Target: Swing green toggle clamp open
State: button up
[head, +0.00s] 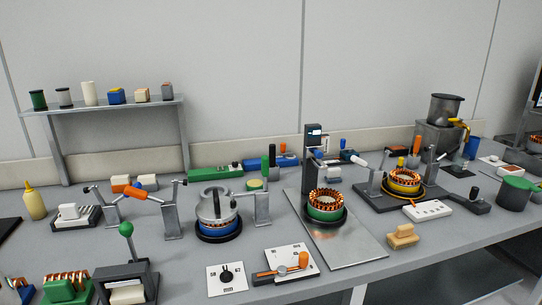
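A grey post (262,208) stands just right of a silver domed housing (214,197) on a blue ring in a black round base. An upright green handle (265,167) shows above this post and looks like part of the green toggle clamp. Its link to the post and the clamp's arm are too small to make out surely. A matching post (172,222) left of the housing bears a clamp with an orange handle (134,192) slanting out to the left. My gripper is not in view.
A green-knobbed lever (127,229) rises at the front left. A copper-wound stator (326,200) sits on a metal plate to the right. White switch panels (227,278) lie in front of the housing. A raised shelf (110,106) stands at the back left.

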aim_at(264, 158)
jog(key=i+l+u, duration=0.25)
jog(key=l, duration=0.3)
jog(key=l+u, duration=0.3)
jog(key=l, duration=0.25)
jog(key=i+l+u, duration=0.25)
jog(key=l, duration=0.35)
jog(key=k+l+u, duration=0.1)
jog(key=k+l, duration=0.15)
jog(key=k+l+u, duration=0.15)
jog(key=k, duration=0.35)
jog(key=i+l+u, duration=0.1)
jog(key=i+l, duration=0.1)
jog(key=l, duration=0.1)
